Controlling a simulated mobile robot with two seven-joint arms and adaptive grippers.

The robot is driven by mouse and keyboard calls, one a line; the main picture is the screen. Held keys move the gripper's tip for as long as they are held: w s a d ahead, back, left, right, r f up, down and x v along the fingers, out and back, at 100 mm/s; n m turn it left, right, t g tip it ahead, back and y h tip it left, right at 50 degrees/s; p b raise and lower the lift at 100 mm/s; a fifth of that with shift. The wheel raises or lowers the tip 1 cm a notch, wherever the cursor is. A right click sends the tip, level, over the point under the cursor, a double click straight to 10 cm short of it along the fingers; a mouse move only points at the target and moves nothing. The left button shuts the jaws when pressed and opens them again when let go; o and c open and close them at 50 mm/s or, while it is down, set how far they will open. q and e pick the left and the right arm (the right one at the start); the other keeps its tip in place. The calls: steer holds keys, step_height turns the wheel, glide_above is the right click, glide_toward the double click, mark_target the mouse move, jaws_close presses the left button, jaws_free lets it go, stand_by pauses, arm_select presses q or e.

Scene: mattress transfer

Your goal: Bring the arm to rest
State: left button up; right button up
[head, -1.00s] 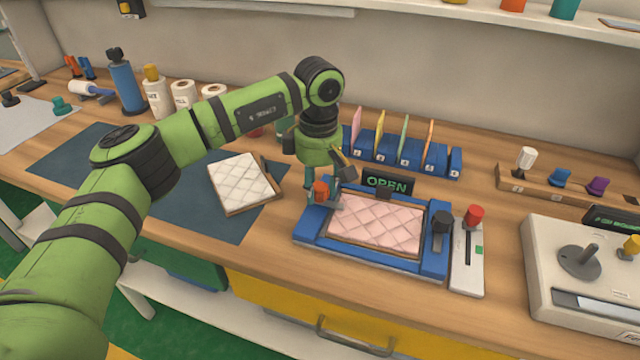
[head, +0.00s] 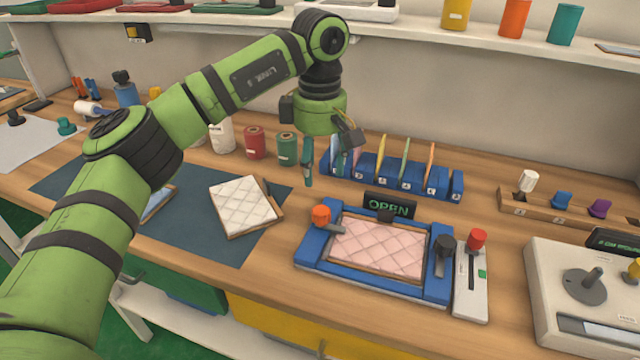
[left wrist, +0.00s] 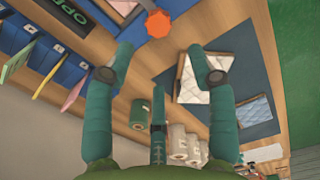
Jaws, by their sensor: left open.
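My left arm comes in from the left in the head view, bent at a high elbow. Its gripper (head: 325,165) hangs above the table, behind the blue frame and in front of the slotted rack. A white quilted pad (head: 243,202) lies on a board on the dark mat, left of the frame. My right gripper is not in view.
A blue rack (head: 390,180) with several coloured cards stands close behind the gripper. Spools, including a red one (head: 255,142), stand to its left. A shelf (head: 420,36) runs above.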

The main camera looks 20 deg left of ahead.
arm_select(q)
steer(key=shift+r, duration=0.65)
